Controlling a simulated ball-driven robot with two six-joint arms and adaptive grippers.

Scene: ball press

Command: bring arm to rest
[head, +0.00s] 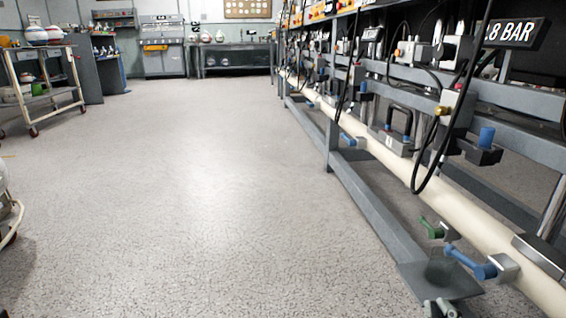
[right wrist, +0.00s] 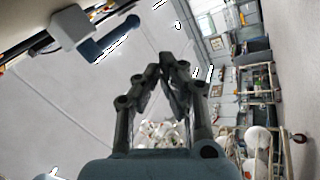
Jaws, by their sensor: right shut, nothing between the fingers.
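My right gripper (right wrist: 165,75) shows in the right wrist view, its two dark fingers brought together at the tips with nothing between them. In the head view only the tip of the right gripper (head: 440,308) shows at the bottom edge, below the foot of the press frame. My left gripper is not seen in either view.
A long grey press frame (head: 365,205) with a cream pipe (head: 470,222) runs along the right. A cart (head: 42,95) stands far left. The middle floor is clear.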

